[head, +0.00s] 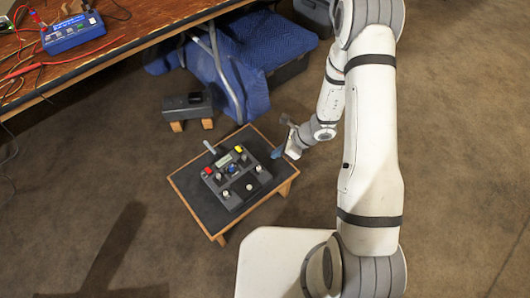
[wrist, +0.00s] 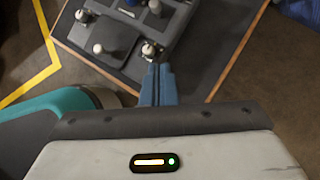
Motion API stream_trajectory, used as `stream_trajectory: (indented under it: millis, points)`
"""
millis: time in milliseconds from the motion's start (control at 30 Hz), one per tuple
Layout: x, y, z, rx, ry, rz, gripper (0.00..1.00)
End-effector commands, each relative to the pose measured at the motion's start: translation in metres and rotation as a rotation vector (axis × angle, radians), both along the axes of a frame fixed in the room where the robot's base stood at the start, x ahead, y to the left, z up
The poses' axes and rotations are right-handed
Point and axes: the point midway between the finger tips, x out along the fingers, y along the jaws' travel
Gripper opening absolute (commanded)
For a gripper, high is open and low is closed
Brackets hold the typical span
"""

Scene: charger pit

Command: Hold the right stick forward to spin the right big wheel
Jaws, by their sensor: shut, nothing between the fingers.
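A dark grey control console (head: 222,190) lies on a small low table with a wooden rim (head: 192,210). It carries several short sticks with pale knobs, plus red and yellow buttons. In the wrist view, a silver stick with a white knob (wrist: 148,48) stands at the console's near edge, just beyond my fingertips. I cannot tell for certain that it is the right stick. My gripper (head: 278,151) has blue fingers, which are together and empty in the wrist view (wrist: 157,72). In the head view they are beside the console's right side. No big wheel can be made out.
A wooden bench (head: 100,55) with a blue device (head: 73,33) and red cables fills the upper left. A blue cloth (head: 262,45) and a dark box on wooden blocks (head: 187,106) are behind the small table. Brown floor is open to the left.

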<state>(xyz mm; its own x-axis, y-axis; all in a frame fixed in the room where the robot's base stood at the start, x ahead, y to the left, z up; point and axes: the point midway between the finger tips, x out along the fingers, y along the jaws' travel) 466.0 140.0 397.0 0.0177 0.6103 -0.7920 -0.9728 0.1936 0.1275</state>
Motion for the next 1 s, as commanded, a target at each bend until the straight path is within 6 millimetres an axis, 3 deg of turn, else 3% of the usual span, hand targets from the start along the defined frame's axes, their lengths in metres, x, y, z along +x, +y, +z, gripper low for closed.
stream_trajectory:
  millis: [33, 200, 867, 967, 1000]
  points:
    - [0.000, -0.006, 0.009, 0.000, -0.002, -0.003, 0.00]
    - [-0.003, -0.018, 0.020, 0.001, 0.000, -0.002, 0.00]
    - [-0.003, -0.019, 0.023, 0.000, -0.002, 0.005, 0.00]
    - [-0.002, -0.019, 0.041, 0.002, -0.026, 0.034, 0.00]
    - [-0.001, -0.018, 0.056, 0.003, -0.047, 0.062, 0.00]
